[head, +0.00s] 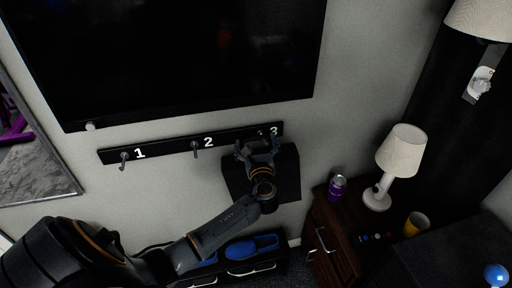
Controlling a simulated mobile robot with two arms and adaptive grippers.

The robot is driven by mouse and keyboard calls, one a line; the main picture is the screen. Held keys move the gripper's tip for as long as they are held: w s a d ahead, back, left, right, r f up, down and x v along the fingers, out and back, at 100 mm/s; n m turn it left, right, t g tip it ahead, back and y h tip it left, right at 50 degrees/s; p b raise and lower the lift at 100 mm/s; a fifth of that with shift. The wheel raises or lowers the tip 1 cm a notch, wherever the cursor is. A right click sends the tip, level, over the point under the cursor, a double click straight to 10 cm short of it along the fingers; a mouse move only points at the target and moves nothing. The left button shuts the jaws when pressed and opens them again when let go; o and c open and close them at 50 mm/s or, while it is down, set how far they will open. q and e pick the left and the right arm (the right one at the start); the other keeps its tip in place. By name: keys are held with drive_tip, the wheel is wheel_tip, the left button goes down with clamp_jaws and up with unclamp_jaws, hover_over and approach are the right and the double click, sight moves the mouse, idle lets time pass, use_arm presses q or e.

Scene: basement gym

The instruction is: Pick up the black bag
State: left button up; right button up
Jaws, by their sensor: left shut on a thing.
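The black bag (287,172) is a dark boxy shape against the wall, just below hook 3 of the black hook rail (170,147). My left gripper (257,147) is at the top of the bag, in front of it, and is shut on it. The gripper and wrist cover the bag's middle and much of its top edge. Hook 3 is largely hidden, so I cannot tell whether the bag still hangs on it. My right gripper is not in view.
Hooks 1 and 2 are empty. A large black screen (180,50) is above the rail. A low rack with blue shoes (252,246) is below. At right, a wooden cabinet (330,215) carries a purple can (337,187) and a white lamp (400,150); a yellow mug (416,224) stands nearby.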

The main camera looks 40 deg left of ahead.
use_arm(q)
drive_tip(key=shift+r, duration=0.75)
drive_tip(key=shift+s+d+f, duration=0.15)
drive_tip(key=shift+s+d, duration=0.1)
drive_tip(key=shift+s, duration=0.05)
drive_tip(key=b+v, duration=0.2)
drive_tip(key=v, duration=1.5)
drive_tip(key=shift+d, duration=0.1)
